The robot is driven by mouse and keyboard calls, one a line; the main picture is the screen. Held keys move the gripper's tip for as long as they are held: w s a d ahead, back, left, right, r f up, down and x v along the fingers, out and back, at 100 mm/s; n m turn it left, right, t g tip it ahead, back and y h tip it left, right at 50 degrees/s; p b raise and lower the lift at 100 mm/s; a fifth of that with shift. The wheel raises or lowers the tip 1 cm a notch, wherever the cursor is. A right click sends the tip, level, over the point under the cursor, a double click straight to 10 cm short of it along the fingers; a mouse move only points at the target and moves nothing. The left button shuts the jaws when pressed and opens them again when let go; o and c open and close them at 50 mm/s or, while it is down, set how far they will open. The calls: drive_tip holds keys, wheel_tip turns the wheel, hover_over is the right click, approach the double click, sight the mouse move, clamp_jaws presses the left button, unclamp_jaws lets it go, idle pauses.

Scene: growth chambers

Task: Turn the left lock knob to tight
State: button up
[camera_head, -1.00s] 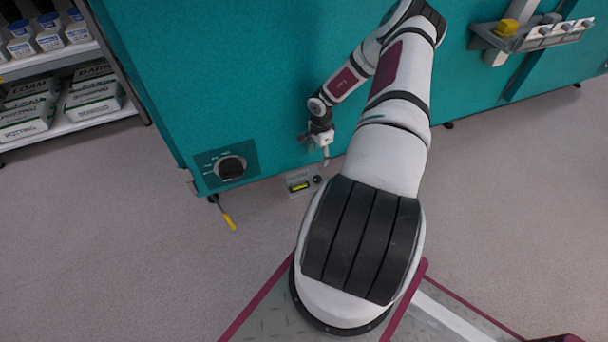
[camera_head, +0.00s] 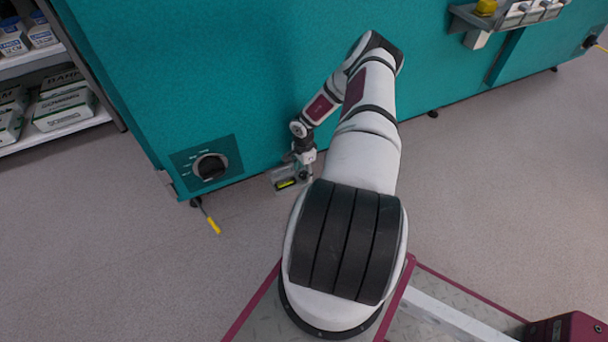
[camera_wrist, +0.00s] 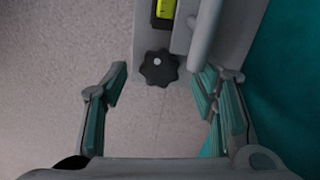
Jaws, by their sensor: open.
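A black star-shaped knob (camera_wrist: 158,67) with a pale centre shows in the wrist view, on a grey bracket (camera_wrist: 232,42) with a yellow-green level vial (camera_wrist: 165,10). My gripper (camera_wrist: 163,74) is open and empty. Its fingers stand to the left and right of the knob in the picture, and I see no contact; how far off the knob is in depth I cannot tell. In the head view my gripper (camera_head: 304,173) is low beside the teal cabinet, over the right part of the bracket (camera_head: 279,175). The knob is hidden or too small to make out there.
The teal cabinet (camera_head: 240,80) rises right behind the bracket. A black rotary dial (camera_head: 210,166) and a yellow-tipped lever (camera_head: 213,225) are to the left. Shelves with boxes (camera_head: 64,106) stand at far left. The grey floor in front is clear.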

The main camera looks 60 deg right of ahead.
drive_tip(key=shift+f, duration=0.3)
drive_tip(key=c, duration=1.2)
drive_tip(key=shift+o, duration=0.2)
drive_tip(key=shift+m+p, duration=0.6)
drive_tip(key=shift+m, duration=0.7)
drive_tip(key=shift+m+p, duration=0.4)
drive_tip(key=shift+m, duration=1.4)
